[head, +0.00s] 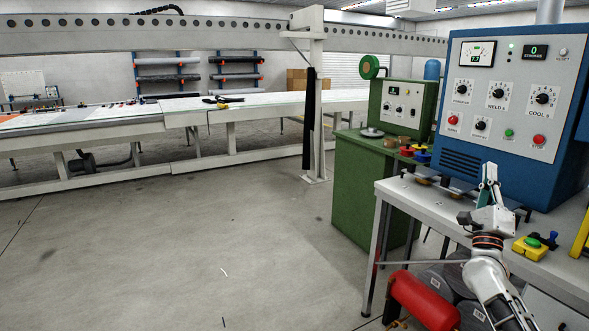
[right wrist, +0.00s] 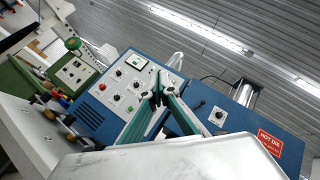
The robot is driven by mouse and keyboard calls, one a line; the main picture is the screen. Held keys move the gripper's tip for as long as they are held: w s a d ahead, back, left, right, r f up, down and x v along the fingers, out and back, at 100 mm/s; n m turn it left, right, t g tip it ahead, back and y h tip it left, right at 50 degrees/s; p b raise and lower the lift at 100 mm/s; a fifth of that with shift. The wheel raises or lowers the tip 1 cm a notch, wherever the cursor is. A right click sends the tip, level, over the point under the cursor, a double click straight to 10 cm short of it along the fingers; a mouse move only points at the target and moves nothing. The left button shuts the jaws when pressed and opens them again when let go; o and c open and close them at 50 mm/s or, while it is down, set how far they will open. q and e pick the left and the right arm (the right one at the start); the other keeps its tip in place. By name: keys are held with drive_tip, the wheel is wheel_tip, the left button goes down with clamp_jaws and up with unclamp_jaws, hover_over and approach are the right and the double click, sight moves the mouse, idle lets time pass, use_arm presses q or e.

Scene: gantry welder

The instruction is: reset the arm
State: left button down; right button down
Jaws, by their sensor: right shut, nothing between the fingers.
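My right arm (head: 487,270) comes in at the lower right of the head view, in front of the grey workbench. My right gripper (head: 489,172) points upward before the lower part of the blue control cabinet (head: 465,100), and is shut and empty. In the right wrist view the two green fingers of the gripper (right wrist: 158,88) meet at their tips, with the cabinet's panel (right wrist: 115,90) behind them. I cannot tell how much gap lies between the fingertips and the panel. My left gripper is not in view.
The grey bench (head: 405,190) carries a yellow box with a green button (head: 530,247). A red cylinder (head: 425,300) sits below. A green machine (head: 400,107) stands on a green cabinet (head: 365,190). Open floor (head: 180,250) lies left, before a long white table (head: 270,105).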

drive_tip(key=w+a+f+n+g+y, duration=0.1)
drive_tip(key=w+a+f+n+y, duration=0.3)
drive_tip(key=n, duration=0.7)
drive_tip(key=w+a+f+n+y, duration=0.2)
drive_tip(key=a+n+y, duration=0.2)
drive_tip(key=n+y, duration=0.45)
wheel_tip(320, 180, down, 14)
drive_tip(key=d+n+g+h, duration=0.2)
drive_tip(key=n+g+h, duration=0.25)
drive_tip(key=n, duration=0.95)
drive_tip(key=s+a+f+g+y, duration=0.2)
drive_tip(key=s+a+f, duration=0.5)
drive_tip(key=f, duration=0.4)
drive_tip(key=s+a+f+g+y, duration=0.2)
drive_tip(key=s+a+f, duration=0.3)
drive_tip(key=s+f, duration=0.45)
drive_tip(key=s+a+f+g, duration=0.1)
drive_tip(key=s+a+f, duration=0.2)
drive_tip(key=s, duration=0.6)
drive_tip(key=s+a+f+g+y, duration=0.1)
drive_tip(key=s+a+f, duration=0.3)
drive_tip(key=s, duration=0.6)
drive_tip(key=s+a+f+g, duration=0.2)
drive_tip(key=s+a+f, duration=0.2)
drive_tip(key=s, duration=0.5)
drive_tip(key=shift+s+f+y, duration=0.3)
drive_tip(key=shift+s+f, duration=0.05)
drive_tip(key=shift+f, duration=0.4)
